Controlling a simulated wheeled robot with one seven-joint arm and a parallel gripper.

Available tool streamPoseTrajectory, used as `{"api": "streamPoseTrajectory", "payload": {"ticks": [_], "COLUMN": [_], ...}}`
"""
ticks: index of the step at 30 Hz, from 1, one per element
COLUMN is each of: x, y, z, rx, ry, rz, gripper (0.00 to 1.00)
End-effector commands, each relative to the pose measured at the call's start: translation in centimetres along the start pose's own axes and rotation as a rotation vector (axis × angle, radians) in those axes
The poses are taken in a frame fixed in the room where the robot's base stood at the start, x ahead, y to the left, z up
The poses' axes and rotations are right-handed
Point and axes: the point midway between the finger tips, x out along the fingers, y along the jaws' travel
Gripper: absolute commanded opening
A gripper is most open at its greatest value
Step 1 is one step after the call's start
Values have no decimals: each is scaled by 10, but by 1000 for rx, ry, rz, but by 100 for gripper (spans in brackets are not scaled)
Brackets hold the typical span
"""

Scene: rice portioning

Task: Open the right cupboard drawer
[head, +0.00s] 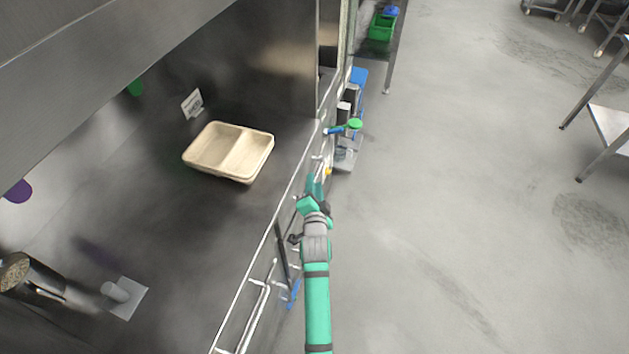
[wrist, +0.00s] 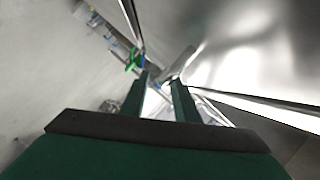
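My gripper (head: 314,184) is beside the front edge of the metal counter in the head view. In the wrist view its two dark green fingers stand apart, so my gripper (wrist: 160,80) is open.
A beige two-compartment tray (head: 228,150) rests on the counter (head: 190,235). Green and blue utensils (head: 352,125) hang or stand along the counter front beyond my gripper. A green bin (head: 381,27) is farther back.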

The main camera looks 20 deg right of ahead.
Motion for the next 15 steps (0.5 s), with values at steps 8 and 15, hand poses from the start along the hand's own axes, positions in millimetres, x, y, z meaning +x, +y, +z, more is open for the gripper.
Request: {"api": "streamPoseTrajectory", "payload": {"ticks": [8, 15], "x": [21, 22], "y": [-1, 0], "z": [0, 0], "rx": [-1, -1], "ry": [0, 0], "rz": [-1, -1], "gripper": [28, 28]}}
